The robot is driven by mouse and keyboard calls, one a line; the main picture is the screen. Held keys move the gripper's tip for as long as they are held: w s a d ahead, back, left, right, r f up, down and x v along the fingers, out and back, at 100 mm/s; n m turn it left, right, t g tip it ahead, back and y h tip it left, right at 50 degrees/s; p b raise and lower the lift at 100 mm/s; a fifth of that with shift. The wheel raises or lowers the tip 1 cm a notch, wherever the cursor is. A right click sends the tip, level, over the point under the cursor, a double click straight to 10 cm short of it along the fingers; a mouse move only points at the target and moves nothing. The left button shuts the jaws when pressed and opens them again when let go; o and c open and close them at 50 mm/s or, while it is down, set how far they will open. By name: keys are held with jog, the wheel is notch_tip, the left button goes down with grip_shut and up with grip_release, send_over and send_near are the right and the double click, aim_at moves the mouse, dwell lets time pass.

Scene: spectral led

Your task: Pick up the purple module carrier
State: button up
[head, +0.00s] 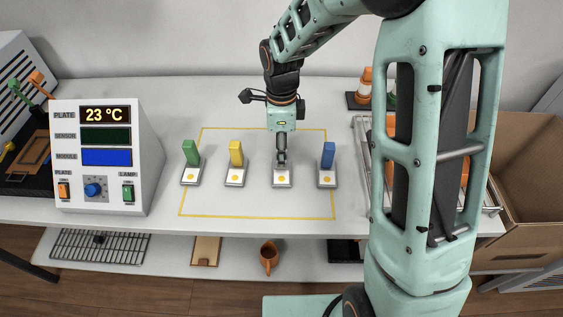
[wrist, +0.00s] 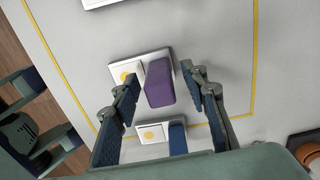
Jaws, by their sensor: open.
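The purple module carrier (wrist: 160,84) stands on a pale base with a yellow dot in the wrist view. In the head view its base (head: 282,178) shows, but its purple body is hidden behind my gripper (head: 281,157). My gripper (wrist: 165,92) is open and empty in the wrist view, with one finger on each side of the purple block. I cannot tell how far the fingertips are above it, and no contact shows.
A green carrier (head: 191,153) and a yellow carrier (head: 236,154) stand to the left, a blue carrier (head: 328,156) close on the right. A yellow line (head: 255,217) frames them. A control box (head: 106,157) reads 23 °C. A wire rack (head: 361,150) stands right.

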jog(key=shift+c, duration=0.5)
grip_shut()
jog(key=shift+r, duration=0.15)
